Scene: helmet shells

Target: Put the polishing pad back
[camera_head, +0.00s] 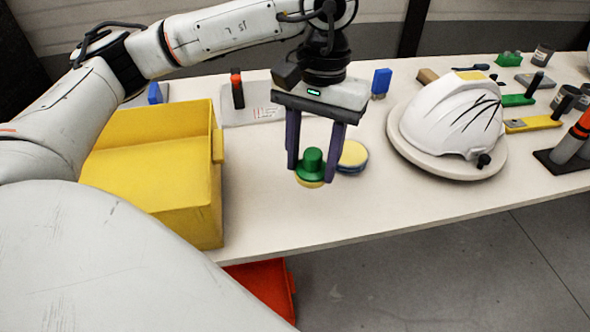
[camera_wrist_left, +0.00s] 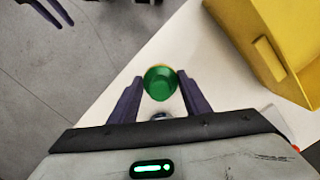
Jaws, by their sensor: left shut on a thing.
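The polishing pad (camera_head: 312,163) has a green top with a knob and a yellow underside. My left gripper (camera_head: 318,172) points down and is shut on it, with a purple finger on either side. The pad is over the white table between the yellow bin and the helmet; its height above the top is hard to judge. In the left wrist view the green pad (camera_wrist_left: 160,83) sits between the fingertips (camera_wrist_left: 158,84). The purple fingers of my right gripper (camera_wrist_left: 58,14) show at the top left there, partly cut off.
A blue and yellow round pad (camera_head: 353,156) lies close behind and right of the held pad. A yellow bin (camera_head: 150,180) stands left. A white helmet shell (camera_head: 452,115) rests on a round stand (camera_head: 440,165) at right, with several tools beyond. The front table strip is clear.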

